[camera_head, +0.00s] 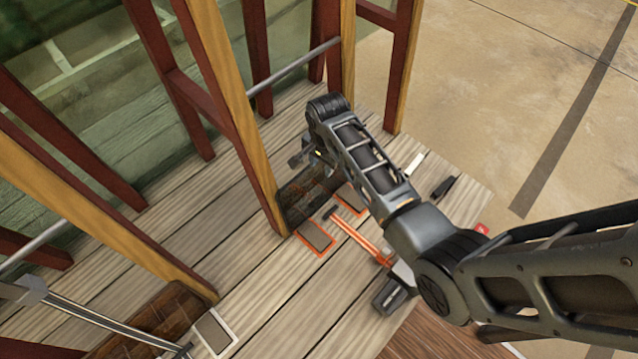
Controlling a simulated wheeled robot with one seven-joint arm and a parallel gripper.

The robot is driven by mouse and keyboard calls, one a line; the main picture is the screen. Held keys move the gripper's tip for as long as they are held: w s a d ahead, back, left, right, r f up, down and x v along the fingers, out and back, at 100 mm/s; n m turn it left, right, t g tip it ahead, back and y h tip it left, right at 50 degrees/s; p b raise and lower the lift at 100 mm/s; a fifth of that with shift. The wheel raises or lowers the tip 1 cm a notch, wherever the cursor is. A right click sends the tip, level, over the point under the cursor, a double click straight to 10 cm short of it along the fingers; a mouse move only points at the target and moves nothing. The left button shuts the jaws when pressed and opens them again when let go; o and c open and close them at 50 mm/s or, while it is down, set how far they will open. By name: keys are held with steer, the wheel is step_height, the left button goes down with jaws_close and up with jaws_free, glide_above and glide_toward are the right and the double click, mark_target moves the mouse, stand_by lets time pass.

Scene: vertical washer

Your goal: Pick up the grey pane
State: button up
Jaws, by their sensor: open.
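Small flat panes lie on the wooden plank deck. A pane with a pale grey-white rim (215,332) and a grey-brown face lies at the bottom left. Two panes with orange rims and grey faces lie near the middle: one pane (317,237) is in full view, and the other pane (350,200) is partly covered by my arm. I cannot tell for certain which is the grey pane. My gripper (303,156) is at the end of my arm, above the deck and beyond the orange-rimmed panes, apart from them. It is open and looks empty; its fingers are small and partly hidden.
Yellow and dark red wooden posts (235,110) with metal rods rise at the left and top. A hammer with an orange handle (350,232), a black tool (443,187) and a brown woven block (312,190) are on the deck. Concrete floor (480,100) is clear at right.

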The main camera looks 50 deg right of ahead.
mark_target(316, 169)
steer(key=w+d+r+m+g, duration=0.1)
steer(key=w+d+r+m, duration=0.1)
steer(key=w+r, duration=0.1)
steer(key=shift+y, duration=0.3)
steer(key=f, duration=0.2)
steer(key=f+b, duration=0.1)
steer(key=f, duration=0.4)
steer(key=shift+w+a+f, duration=0.25)
steer(key=shift+w+f, duration=0.05)
steer(key=shift+w, duration=0.1)
jaws_close()
steer(key=shift+w+r, duration=0.1)
stand_by(0.7)
